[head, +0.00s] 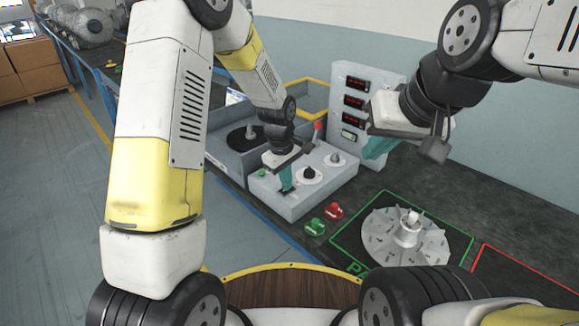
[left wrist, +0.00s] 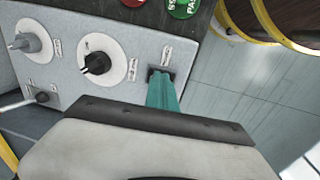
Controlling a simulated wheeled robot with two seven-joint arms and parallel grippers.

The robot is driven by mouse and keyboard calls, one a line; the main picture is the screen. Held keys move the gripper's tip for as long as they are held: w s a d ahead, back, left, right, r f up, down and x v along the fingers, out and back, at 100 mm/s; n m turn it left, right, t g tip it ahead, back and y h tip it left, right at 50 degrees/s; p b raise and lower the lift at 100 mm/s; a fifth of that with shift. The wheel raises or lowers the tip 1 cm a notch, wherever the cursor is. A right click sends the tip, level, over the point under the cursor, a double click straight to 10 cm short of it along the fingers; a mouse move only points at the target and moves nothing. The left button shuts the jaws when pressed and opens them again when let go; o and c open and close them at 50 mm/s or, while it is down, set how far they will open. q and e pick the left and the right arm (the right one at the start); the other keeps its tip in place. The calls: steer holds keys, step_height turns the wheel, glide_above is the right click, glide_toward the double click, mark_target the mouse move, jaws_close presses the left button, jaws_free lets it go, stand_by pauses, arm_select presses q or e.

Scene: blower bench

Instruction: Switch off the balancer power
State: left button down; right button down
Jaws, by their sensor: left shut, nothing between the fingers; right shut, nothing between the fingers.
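The balancer's grey control box (head: 325,190) stands on the bench. My left gripper (head: 286,188) is shut and empty, with its teal fingers pointing down at the front part of the panel. In the left wrist view the shut fingertips (left wrist: 161,82) are at a dark rocker switch (left wrist: 152,72) beside a white label. The fingers hide much of the switch, so I cannot tell its position or whether they touch it. The balancer's display tower (head: 338,112) shows lit red digits. My right gripper (head: 378,148) is shut and empty, in the air in front of the tower.
A black knob (head: 309,174) and a grey knob (head: 336,159) sit beside the switch. A red-tipped lever (head: 317,128) stands behind. Red (head: 334,210) and green (head: 315,227) tags lie on the bench near a finned impeller (head: 380,237) in a green outline.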

arm_select(q)
steer(key=shift+s+a+f, duration=0.1)
steer(key=shift+s+a, duration=0.15)
steer(key=shift+a, duration=0.05)
steer(key=shift+w+r, duration=0.1)
steer(key=shift+r, duration=0.35)
step_height(320, 180, up, 7)
steer(key=shift+s+a, duration=0.3)
steer(key=shift+s, duration=0.1)
step_height(320, 180, up, 6)
steer(key=r, duration=0.1)
glide_above(283, 192)
steer(key=w, duration=0.1)
steer(key=shift+f, duration=0.25)
steer(key=shift+f, duration=0.15)
